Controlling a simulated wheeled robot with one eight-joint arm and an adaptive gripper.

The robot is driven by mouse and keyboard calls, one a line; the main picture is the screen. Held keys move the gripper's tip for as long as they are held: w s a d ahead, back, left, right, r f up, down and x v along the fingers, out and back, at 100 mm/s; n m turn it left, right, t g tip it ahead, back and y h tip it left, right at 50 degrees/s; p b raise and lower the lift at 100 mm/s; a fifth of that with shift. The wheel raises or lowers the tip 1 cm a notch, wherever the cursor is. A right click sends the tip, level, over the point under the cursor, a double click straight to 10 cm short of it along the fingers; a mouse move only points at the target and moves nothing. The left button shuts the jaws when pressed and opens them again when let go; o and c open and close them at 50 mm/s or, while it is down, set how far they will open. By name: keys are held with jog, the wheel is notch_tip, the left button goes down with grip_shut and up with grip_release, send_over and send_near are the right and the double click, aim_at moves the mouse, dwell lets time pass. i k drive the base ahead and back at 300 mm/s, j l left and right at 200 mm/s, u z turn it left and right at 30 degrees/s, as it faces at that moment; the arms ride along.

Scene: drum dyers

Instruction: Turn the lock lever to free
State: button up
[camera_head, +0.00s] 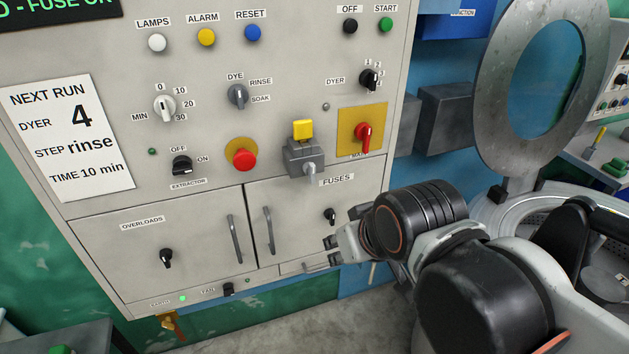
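A grey lock block (304,158) with a yellow piece (303,131) in its top is mounted on the panel, left of the red switch. A short light-grey lever (310,172) hangs downward from its front. No label for free or locked is readable on it. My gripper (330,249) is below and slightly right of the block, in front of the lower part of the fuses door. It looks apart from the lever. My wrist hides part of that door. The fingers are small and seen from the side, so their opening is unclear.
A red rotary switch (364,136) on a yellow plate is close to the right. A red push button (241,154) is to the left. The fuses door has a black latch (330,216) and a grey handle (268,231). A round machine lid (489,100) stands open at right.

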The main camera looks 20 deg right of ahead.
aim_at(309, 168)
jog(key=k+j, duration=0.15)
jog(key=j, duration=0.2)
jog(key=k+j, duration=0.15)
jog(key=j, duration=0.2)
jog(key=k+j, duration=0.1)
jog(key=j, duration=0.25)
jog(key=i, duration=0.15)
jog(key=k, duration=0.2)
jog(key=j+z, duration=0.05)
